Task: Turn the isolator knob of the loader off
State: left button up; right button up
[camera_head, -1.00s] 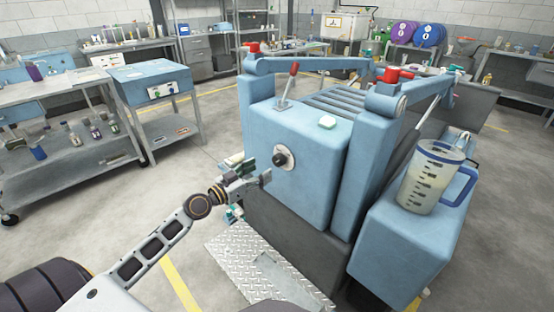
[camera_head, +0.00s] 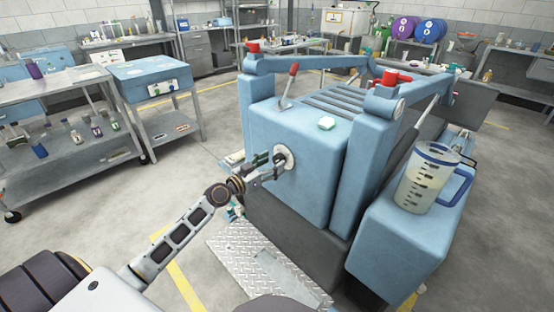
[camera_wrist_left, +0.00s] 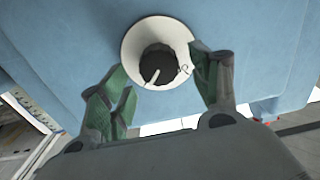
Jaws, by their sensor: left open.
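The isolator knob is black on a round pale plate, on the front face of the blue loader (camera_head: 315,165). In the left wrist view the knob (camera_wrist_left: 157,66) shows a white pointer line toward the lower left, and the plate (camera_wrist_left: 140,40) surrounds it. My left gripper (camera_head: 277,166) is at the knob in the head view and partly hides it. In the left wrist view its green fingers (camera_wrist_left: 163,84) are apart, one on each side of the knob's lower part. I cannot tell whether they touch it. My right gripper is not in view.
A measuring jug (camera_head: 420,180) stands on the blue side box at right. A metal tread plate (camera_head: 262,268) lies below. A shelf cart (camera_head: 75,140) stands at left.

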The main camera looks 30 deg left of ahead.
pick_arm(q)
jog(key=shift+w+d, duration=0.15)
jog(key=shift+w, duration=0.2)
jog(key=shift+x, duration=0.75)
jog(key=shift+w+d, duration=0.1)
jog(key=shift+w, duration=0.25)
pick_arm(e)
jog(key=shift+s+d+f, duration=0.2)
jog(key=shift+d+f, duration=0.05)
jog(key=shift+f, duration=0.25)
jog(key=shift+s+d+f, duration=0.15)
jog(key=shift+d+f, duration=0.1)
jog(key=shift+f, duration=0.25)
pick_arm(q)
jog(key=shift+c, duration=0.5)
jog(key=c, duration=0.9)
jog(key=shift+c, duration=0.2)
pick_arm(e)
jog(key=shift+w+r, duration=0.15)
